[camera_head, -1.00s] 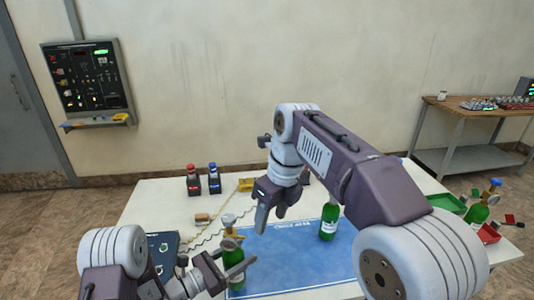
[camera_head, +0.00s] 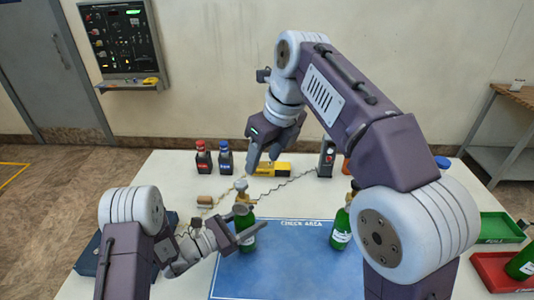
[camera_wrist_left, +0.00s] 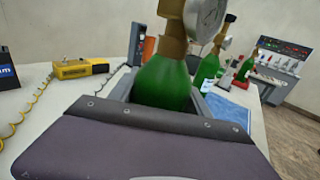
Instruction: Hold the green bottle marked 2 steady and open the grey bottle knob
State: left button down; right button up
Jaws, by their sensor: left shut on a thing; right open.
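A green bottle (camera_head: 247,222) stands at the left edge of the blue check area mat (camera_head: 290,268), with a brass valve and a pale round part (camera_head: 240,185) on top. My left gripper (camera_head: 240,238) is shut on its body from the left. In the left wrist view the bottle (camera_wrist_left: 163,82) is between the jaws, with its brass valve (camera_wrist_left: 173,30) and gauge (camera_wrist_left: 206,15) above. The number on the bottle is not readable, and I cannot make out a separate grey knob. My right gripper (camera_head: 265,155) is open and empty, above and behind the bottle.
Another green bottle (camera_head: 341,230) stands on the mat to the right, partly behind my right arm. Red-capped (camera_head: 203,158) and blue-capped (camera_head: 225,158) bottles and a yellow device (camera_head: 270,169) with a coiled cord stand behind. Green (camera_head: 500,228) and red (camera_head: 492,268) trays lie right.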

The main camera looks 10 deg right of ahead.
aim_at(241, 186)
jog(key=s+a+f+n+g+y, duration=0.45)
jog(key=s+f+n+y, duration=0.2)
jog(key=f, duration=0.35)
jog(key=w+d+m+t+y, duration=0.2)
jog(key=w+d+t+y, duration=0.35)
jog(key=t, duration=0.55)
jog(key=x, duration=1.1)
jog(key=shift+s+y, duration=0.2)
jog(key=shift+y, duration=0.2)
jog(key=shift+a, duration=0.1)
grip_shut()
